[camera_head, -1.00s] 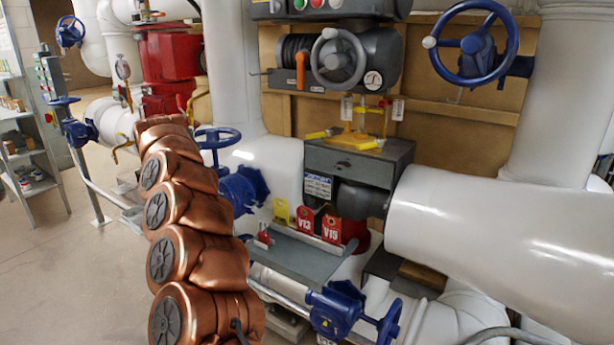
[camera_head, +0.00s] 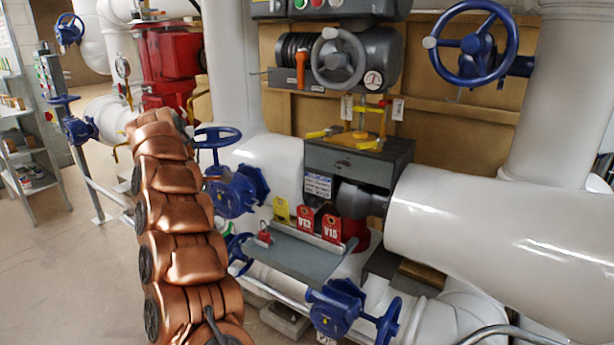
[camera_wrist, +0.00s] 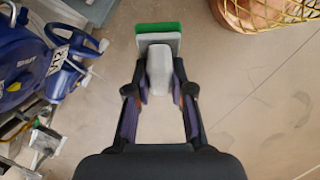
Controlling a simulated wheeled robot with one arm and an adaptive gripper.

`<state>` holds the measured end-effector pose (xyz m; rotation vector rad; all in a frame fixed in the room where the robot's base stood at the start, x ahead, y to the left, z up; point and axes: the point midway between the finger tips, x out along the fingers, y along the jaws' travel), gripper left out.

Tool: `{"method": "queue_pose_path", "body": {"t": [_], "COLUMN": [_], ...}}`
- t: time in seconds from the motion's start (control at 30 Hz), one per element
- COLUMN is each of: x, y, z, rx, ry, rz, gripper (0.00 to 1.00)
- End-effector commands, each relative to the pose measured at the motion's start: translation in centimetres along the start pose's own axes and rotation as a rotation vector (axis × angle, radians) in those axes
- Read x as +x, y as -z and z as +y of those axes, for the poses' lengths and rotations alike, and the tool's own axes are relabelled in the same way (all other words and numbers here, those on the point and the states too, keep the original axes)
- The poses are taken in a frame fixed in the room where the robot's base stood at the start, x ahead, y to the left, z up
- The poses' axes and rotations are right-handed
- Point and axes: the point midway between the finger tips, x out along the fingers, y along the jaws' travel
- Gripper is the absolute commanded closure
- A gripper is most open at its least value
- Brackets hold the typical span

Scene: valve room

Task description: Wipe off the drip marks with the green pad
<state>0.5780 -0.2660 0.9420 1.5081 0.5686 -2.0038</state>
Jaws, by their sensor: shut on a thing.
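The green pad (camera_wrist: 159,28) is at the top of the wrist view, on a light grey block with a pale handle (camera_wrist: 160,75). My gripper (camera_wrist: 160,91) is shut on that handle, one finger on each side. The pad points away from the wrist camera, with bare floor behind it; I cannot tell how far off the floor is. I cannot make out drip marks for certain in either view.
A blue valve (camera_wrist: 30,62) with a handwheel and tag is left of the gripper in the wrist view. Floor (camera_head: 60,270) is clear at left.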

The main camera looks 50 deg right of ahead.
Motion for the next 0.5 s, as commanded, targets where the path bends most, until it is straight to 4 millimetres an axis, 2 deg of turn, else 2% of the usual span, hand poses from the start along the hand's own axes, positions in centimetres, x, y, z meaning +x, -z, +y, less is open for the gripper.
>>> {"method": "queue_pose_path", "body": {"t": [0.5], "x": [-0.2], "y": [-3.9], "z": [2.1], "rx": [-0.181], "ry": [-0.064], "rz": [-0.156], "gripper": [1.0]}}
